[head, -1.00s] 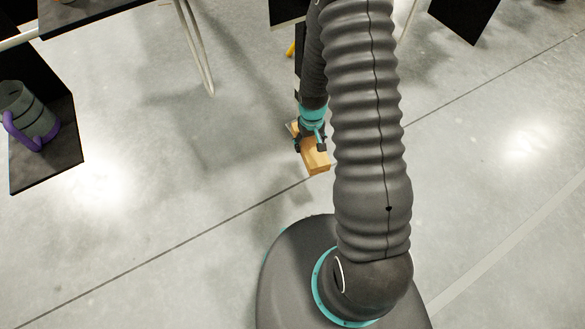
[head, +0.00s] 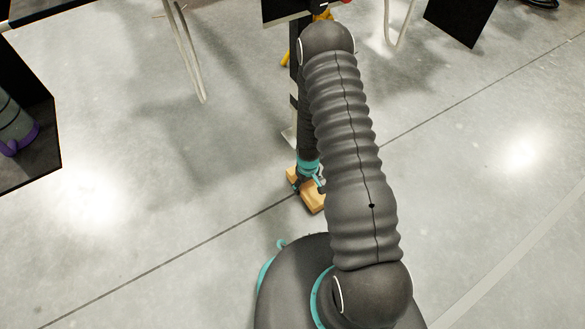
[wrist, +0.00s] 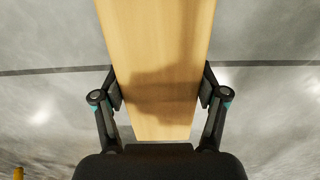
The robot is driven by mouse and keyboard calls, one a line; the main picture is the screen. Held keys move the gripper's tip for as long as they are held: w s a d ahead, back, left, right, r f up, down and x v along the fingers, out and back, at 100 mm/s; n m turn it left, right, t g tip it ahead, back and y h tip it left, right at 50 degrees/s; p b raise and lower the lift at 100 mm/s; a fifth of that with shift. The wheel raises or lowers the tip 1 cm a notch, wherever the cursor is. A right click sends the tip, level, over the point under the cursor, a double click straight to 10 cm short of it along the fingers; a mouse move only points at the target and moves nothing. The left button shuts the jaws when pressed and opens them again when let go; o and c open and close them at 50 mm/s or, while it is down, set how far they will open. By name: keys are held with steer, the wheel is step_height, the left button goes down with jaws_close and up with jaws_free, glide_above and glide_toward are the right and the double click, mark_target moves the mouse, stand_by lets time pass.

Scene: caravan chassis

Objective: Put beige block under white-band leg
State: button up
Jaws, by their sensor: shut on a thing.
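The beige block (head: 314,201) is a long, light wooden piece, held low in front of my base in the head view. My gripper (head: 307,184) is shut on it. In the wrist view the block (wrist: 160,40) runs lengthwise between the two fingers of my gripper (wrist: 160,92), which press on its sides. A dark upright leg (head: 294,75) with a pale foot plate (head: 290,136) stands just beyond the gripper, partly hidden by my arm. A light patch shows on this leg, but I cannot tell for sure that it is the white band.
A yellow part (head: 285,56) shows by the dark leg. Pale bent tubes (head: 186,50) hang at the upper left. A dark panel (head: 28,150) with a grey, purple-based cylinder (head: 14,125) is at the left edge. Another dark panel (head: 460,20) is at upper right. Concrete floor (head: 480,200) is clear at right.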

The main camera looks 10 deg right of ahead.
mark_target(292, 168)
steer(key=w, duration=0.2)
steer(key=w+a, duration=0.1)
steer(key=w, duration=0.1)
steer(key=w+a, duration=0.1)
steer(key=w, duration=0.3)
steer(key=w+a+f+b, duration=0.1)
steer(key=shift+w, duration=0.3)
steer(key=shift+f, duration=0.25)
steer(key=shift+f, duration=0.2)
steer(key=o, duration=1.5)
steer(key=shift+o, duration=0.2)
steer(key=shift+r, duration=0.15)
